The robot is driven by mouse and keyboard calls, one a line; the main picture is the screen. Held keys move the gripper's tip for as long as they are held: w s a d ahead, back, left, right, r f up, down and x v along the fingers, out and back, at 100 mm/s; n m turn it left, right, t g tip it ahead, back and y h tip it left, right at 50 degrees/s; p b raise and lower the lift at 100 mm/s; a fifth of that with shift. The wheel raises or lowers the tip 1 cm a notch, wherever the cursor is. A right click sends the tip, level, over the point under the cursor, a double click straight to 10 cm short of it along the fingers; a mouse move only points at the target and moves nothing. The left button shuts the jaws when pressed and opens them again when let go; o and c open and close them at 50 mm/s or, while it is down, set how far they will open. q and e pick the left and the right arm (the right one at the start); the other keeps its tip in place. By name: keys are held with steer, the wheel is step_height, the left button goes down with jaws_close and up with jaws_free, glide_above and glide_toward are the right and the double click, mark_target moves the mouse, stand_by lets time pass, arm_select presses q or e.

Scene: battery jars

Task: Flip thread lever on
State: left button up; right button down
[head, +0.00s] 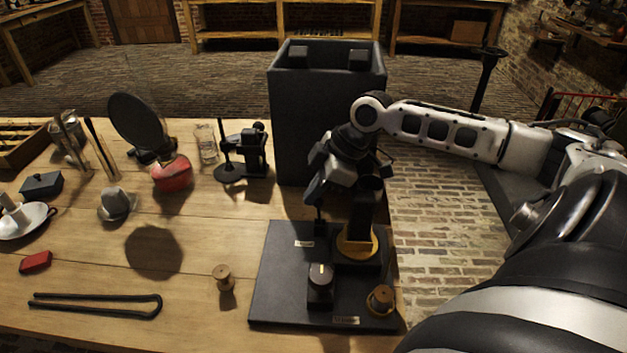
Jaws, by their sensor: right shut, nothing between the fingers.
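A dark board (275,290) lies at the table's front right and carries the controls. On it are a black knob with a pale mark (320,280), a dark post with a yellow ring base (358,243), a small brass-and-wood piece (380,299) and two small label plates, too small to read. I cannot tell which part is the thread lever; it may be hidden by my gripper. My right gripper (318,222) points down over the board's back edge, left of the post. It is shut and empty. I cannot tell if it touches anything. My left gripper is out of view.
A tall dark open box (320,110) stands behind the board, close to my right arm. A small black stand (243,155), a glass jar (207,143) and a wooden spool (223,278) stand to the left. A black rod loop (100,303) lies at front left.

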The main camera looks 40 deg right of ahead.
steer(key=shift+w+a+f, duration=0.4)
steer(key=shift+w+a, duration=0.05)
steer(key=shift+w, duration=0.05)
stand_by(0.3)
